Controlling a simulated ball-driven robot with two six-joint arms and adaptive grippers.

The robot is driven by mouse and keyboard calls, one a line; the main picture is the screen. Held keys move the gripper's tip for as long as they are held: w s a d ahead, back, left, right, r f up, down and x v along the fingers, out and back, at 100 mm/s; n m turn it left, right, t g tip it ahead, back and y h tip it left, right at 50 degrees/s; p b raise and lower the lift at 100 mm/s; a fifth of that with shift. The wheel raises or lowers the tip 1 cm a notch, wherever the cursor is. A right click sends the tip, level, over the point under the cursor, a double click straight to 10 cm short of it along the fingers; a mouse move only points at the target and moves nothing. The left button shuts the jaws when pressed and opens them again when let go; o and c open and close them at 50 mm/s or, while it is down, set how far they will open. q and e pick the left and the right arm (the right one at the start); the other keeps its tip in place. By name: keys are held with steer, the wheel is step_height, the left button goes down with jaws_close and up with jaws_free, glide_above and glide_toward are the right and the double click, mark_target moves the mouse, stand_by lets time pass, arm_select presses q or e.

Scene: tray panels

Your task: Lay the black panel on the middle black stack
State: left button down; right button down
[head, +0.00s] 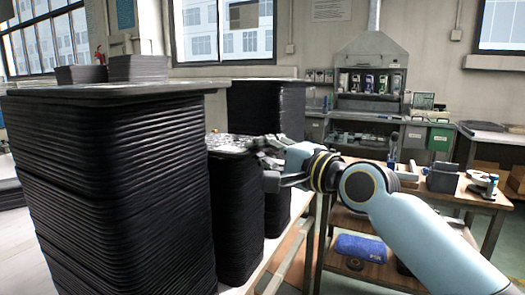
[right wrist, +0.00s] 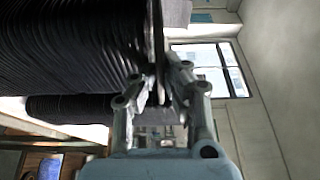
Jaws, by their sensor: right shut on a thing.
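The middle black stack (head: 237,205) stands behind the tall near stack. The black panel (head: 228,144) lies flat at its top, its upper face shining grey. My right gripper (head: 264,146) is at the panel's right edge. In the right wrist view the fingers (right wrist: 163,88) are shut on the edge of the thin panel (right wrist: 156,35). There the panel runs beside the ribbed side of a stack (right wrist: 75,45), very close to its top; I cannot tell whether it touches all over. The near stack hides the panel's left part. My left gripper is out of view.
The tall near black stack (head: 115,190) has a wide panel (head: 110,90) on top, overhanging to the right. Another black stack (head: 266,108) stands behind. A wooden workbench (head: 450,190) with tools is at the right.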

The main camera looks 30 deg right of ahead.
steer(key=shift+f, duration=0.5)
steer(key=c, duration=1.4)
jaws_free()
steer(key=shift+r, duration=0.15)
steer(key=shift+o, duration=0.2)
steer(key=v, duration=1.2)
steer(key=shift+r, duration=0.1)
